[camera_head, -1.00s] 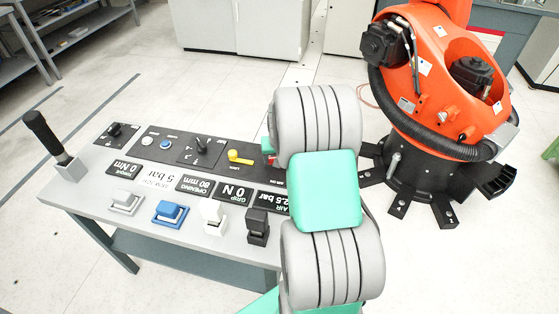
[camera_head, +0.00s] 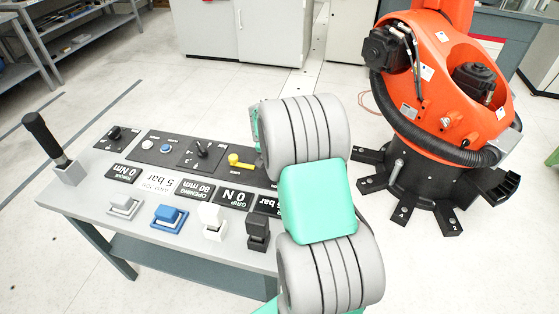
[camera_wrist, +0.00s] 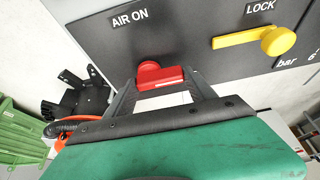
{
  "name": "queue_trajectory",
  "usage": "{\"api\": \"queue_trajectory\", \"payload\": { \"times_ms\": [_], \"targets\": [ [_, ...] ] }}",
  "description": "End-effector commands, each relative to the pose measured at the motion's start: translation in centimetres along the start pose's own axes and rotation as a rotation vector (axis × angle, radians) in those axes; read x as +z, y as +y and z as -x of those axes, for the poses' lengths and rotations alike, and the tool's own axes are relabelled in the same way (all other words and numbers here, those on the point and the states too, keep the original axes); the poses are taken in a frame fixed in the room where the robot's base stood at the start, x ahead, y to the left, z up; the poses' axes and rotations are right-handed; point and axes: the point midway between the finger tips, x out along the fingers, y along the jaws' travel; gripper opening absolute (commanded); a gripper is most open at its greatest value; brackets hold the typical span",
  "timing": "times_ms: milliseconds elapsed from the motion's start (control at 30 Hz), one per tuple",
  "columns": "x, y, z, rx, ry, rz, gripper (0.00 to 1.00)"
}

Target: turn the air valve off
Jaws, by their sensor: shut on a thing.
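The air valve's red handle (camera_wrist: 160,76) shows in the wrist view on the dark panel, below the label "AIR ON" (camera_wrist: 130,16). My gripper (camera_wrist: 160,88) has its two dark fingers on either side of the red handle and is shut on it. The handle lies roughly crosswise in that view, slightly tilted. In the head view my arm hides the valve and most of my gripper.
A yellow lock lever (camera_head: 241,162) sits on the panel beside the valve; it also shows in the wrist view (camera_wrist: 262,40). Several displays and switches, including a black one (camera_head: 258,232), line the table (camera_head: 185,243). An orange robot (camera_head: 440,80) stands at the right.

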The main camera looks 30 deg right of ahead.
Motion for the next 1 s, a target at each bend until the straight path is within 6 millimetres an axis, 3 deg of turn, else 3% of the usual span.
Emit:
{"api": "queue_trajectory", "payload": {
  "times_ms": [133,167,400,733,1000],
  "targets": [
    [-0.1,-0.1,0.1,-0.003,0.003,-0.001,0.23],
    [-0.1,-0.1,0.1,-0.003,0.003,-0.001,0.64],
    [-0.1,0.0,0.1,-0.002,0.001,-0.001,0.84],
    [-0.1,0.0,0.7,-0.002,0.002,-0.001,0.85],
    [-0.1,-0.1,5.9,-0.004,0.005,-0.001,0.85]
  ]
}}
